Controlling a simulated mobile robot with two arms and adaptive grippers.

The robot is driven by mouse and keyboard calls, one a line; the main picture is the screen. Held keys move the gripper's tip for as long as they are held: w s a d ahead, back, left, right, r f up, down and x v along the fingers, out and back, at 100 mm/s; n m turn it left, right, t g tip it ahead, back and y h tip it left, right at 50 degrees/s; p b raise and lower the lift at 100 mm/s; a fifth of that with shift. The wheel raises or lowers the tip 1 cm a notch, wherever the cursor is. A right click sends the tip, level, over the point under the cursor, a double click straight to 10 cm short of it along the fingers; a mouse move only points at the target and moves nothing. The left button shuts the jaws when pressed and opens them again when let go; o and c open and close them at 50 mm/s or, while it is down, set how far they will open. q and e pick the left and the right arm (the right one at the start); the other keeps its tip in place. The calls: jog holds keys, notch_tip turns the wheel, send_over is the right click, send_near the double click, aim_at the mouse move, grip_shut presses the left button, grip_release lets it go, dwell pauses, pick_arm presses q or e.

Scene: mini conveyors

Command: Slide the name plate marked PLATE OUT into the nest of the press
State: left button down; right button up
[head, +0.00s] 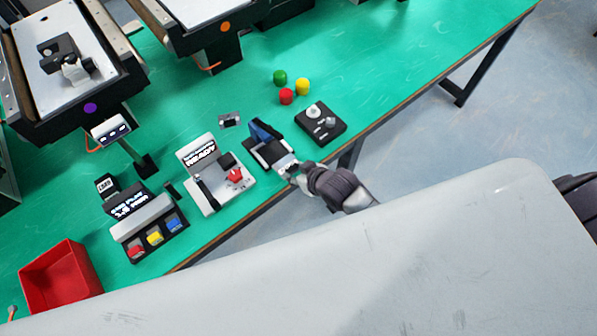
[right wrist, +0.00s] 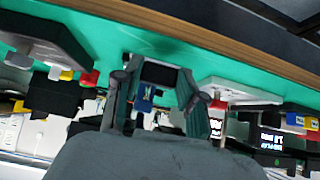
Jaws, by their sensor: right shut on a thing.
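The small press (head: 263,134), dark and pale with a blue upright part, stands near the front edge of the green table. My right gripper (head: 289,168) is at its near end, shut on a small flat piece that appears to be the name plate. The fingers hide most of it and I cannot read its marking. In the right wrist view, a dark rectangle with a pale rim (right wrist: 158,73) shows between the fingers. I cannot tell whether the plate touches the nest. A small grey plate with dark marks (head: 230,119) lies behind the press. My left gripper is not in view.
A black box with pale knobs (head: 320,124) stands right of the press. A pale display unit (head: 216,175) stands left. Green, red (head: 286,96) and yellow caps lie behind. A red bin (head: 60,277) is far left. Conveyors (head: 62,62) stand at the back. The back right table is clear.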

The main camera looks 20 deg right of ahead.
jog(key=shift+w+a+f+b, duration=0.1)
jog(key=shift+w+f+b, duration=0.25)
jog(key=shift+f, duration=0.25)
jog(key=shift+w+a+r, duration=0.1)
jog(key=shift+w+a, duration=0.2)
jog(key=shift+w, duration=0.4)
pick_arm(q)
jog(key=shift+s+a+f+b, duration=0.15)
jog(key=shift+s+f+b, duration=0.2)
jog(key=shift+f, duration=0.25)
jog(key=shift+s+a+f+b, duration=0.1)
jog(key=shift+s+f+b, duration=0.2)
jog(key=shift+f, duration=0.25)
pick_arm(e)
jog(key=shift+w+a, duration=0.25)
jog(key=shift+w, duration=0.4)
jog(key=shift+w+a, duration=0.2)
jog(key=shift+w, duration=0.45)
jog(key=shift+w+a, duration=0.25)
jog(key=shift+w, duration=0.4)
jog(key=o, duration=1.2)
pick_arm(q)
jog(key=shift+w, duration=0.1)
pick_arm(e)
jog(key=v, duration=1.2)
